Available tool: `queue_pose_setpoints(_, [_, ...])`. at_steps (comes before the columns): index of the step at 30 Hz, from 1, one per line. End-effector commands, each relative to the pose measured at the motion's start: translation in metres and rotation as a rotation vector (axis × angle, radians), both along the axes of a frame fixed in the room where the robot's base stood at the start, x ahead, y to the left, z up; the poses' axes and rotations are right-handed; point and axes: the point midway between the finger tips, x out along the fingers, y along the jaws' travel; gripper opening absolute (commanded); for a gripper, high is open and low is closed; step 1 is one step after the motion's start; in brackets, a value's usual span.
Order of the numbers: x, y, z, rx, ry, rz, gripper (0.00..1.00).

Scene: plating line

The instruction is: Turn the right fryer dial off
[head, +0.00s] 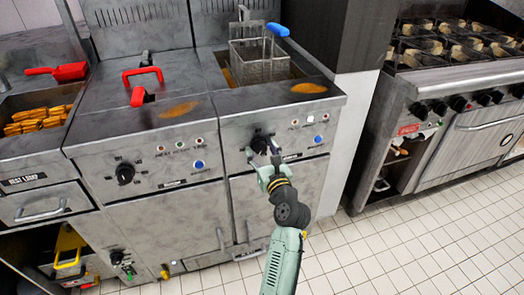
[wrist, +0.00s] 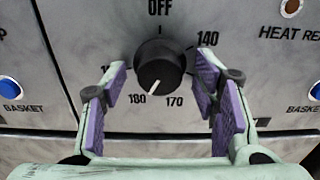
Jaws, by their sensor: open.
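The right fryer dial (head: 261,142) is a black round knob on the front panel of the right fryer (head: 232,137). In the wrist view the dial (wrist: 160,62) sits at the picture's middle, with OFF printed above it and temperatures around it. Its white pointer mark faces down and slightly left, near 180. My gripper (head: 263,151) is open in front of the panel. In the wrist view my gripper (wrist: 161,72) has one purple-padded finger on each side of the dial, with visible gaps to the knob.
The left fryer dial (head: 125,173) is on the neighbouring panel. Blue basket buttons (wrist: 10,89) flank the dial area. A fry basket (head: 262,62) with a blue handle sits in the right fryer. A stove (head: 455,75) stands at right, with open tiled floor (head: 400,245) before it.

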Motion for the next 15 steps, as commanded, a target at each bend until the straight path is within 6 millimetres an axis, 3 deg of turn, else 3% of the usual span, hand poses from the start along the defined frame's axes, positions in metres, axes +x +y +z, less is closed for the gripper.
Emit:
queue_pose_setpoints(6, [0.0001, 0.0000, -0.0003, 0.000, 0.000, 0.000, 0.54])
queue_pose_setpoints(15, [0.0000, 0.0000, -0.0002, 0.000, 0.000, 0.000, 0.34])
